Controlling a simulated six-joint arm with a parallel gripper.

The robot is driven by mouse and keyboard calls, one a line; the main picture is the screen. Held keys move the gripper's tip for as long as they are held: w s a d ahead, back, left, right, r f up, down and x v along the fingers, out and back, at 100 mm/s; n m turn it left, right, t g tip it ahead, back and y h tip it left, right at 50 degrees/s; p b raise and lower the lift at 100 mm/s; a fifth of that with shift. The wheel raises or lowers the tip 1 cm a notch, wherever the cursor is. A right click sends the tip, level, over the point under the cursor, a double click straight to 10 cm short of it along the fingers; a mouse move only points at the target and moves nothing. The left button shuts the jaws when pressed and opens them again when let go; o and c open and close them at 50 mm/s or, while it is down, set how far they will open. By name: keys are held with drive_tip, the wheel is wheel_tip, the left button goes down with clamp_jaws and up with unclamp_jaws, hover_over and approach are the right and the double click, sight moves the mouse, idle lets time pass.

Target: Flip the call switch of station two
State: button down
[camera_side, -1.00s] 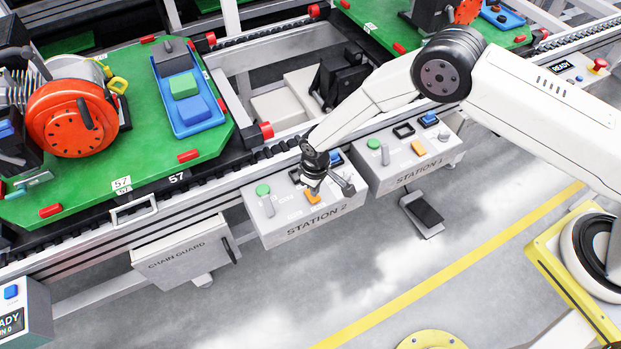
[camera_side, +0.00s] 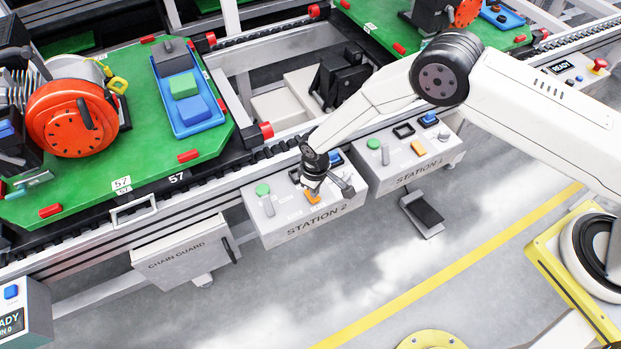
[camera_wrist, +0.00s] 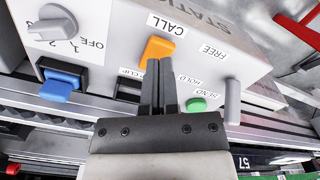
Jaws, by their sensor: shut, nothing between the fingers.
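The station two box (camera_side: 273,233) hangs at the front of the conveyor. Its orange call switch (camera_wrist: 157,47), beside the CALL label, also shows in the side view (camera_side: 311,197), partly covered by my gripper. My gripper (camera_wrist: 161,62) is shut and empty. In the wrist view its two fingertips are together at the edge of the orange switch and overlap it. I cannot tell whether they touch it. In the side view my gripper (camera_side: 312,188) is right over the switch.
Near the switch are a grey lever (camera_wrist: 232,102), a green button (camera_wrist: 196,104), a blue switch (camera_wrist: 62,84) and a grey knob (camera_wrist: 55,25). The station one box (camera_side: 375,183) stands to the right. A green pallet (camera_side: 150,150) sits on the conveyor behind.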

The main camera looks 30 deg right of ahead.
drive_tip(key=shift+f, duration=0.95)
idle(0.9)
drive_tip(key=shift+r, duration=3.5)
drive_tip(key=shift+d+r, duration=0.25)
drive_tip(key=shift+r, duration=0.15)
drive_tip(key=s+d+r+m+t, duration=0.1)
drive_tip(key=s+d+r+m, duration=0.25)
drive_tip(key=d+r, duration=1.05)
drive_tip(key=s+d+r+m, duration=0.1)
drive_tip(key=s+d+r, duration=0.3)
drive_tip(key=s, duration=0.3)
drive_tip(key=s+d+r+m+t, duration=0.1)
drive_tip(key=s+d+r, duration=0.3)
drive_tip(key=s, duration=0.3)
drive_tip(key=shift+s+r+t, duration=0.3)
drive_tip(key=shift+s+r, duration=0.1)
drive_tip(key=shift+r, duration=0.5)
